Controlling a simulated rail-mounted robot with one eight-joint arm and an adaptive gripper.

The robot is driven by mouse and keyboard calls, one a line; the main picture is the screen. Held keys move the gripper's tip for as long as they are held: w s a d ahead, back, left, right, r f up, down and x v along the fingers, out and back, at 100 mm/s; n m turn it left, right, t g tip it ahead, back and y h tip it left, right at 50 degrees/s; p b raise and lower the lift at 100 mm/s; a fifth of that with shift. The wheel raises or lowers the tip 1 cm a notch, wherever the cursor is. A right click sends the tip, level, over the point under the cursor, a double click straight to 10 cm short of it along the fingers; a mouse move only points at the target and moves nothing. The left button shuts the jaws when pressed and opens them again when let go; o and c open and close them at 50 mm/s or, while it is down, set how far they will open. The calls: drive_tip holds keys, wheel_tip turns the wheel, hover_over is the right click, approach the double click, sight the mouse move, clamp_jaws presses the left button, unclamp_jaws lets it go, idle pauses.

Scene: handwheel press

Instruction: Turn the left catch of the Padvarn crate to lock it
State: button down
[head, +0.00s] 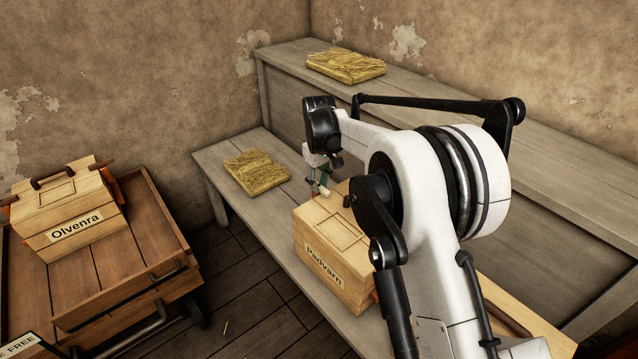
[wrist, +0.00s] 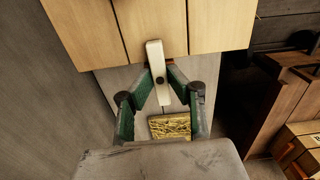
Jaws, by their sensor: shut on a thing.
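The Padvarn crate (head: 322,278) is a pale wooden box with a name label, standing on the low grey bench, partly hidden behind my arm. Its planks fill the top of the wrist view (wrist: 155,25). The left catch (wrist: 154,52) is a cream lever on a dark pivot at the crate's end. In the wrist view it points up and down, its upper part overlapping the planks and its lower part beyond the crate's edge. My gripper (wrist: 160,78) has green fingers shut on the catch, one on each side. In the head view my gripper (head: 318,181) is at the crate's far end.
A straw-coloured block (head: 256,171) lies on the low bench beyond the crate; another (head: 345,66) lies on the higher shelf. The Olvenra crate (head: 70,215) sits on a wooden cart (head: 130,300) at the left. Another wooden crate (head: 525,325) shows partly behind my arm.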

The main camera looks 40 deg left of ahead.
sight(319, 185)
drive_tip(key=c, duration=1.7)
unclamp_jaws()
wheel_tip(319, 185, up, 12)
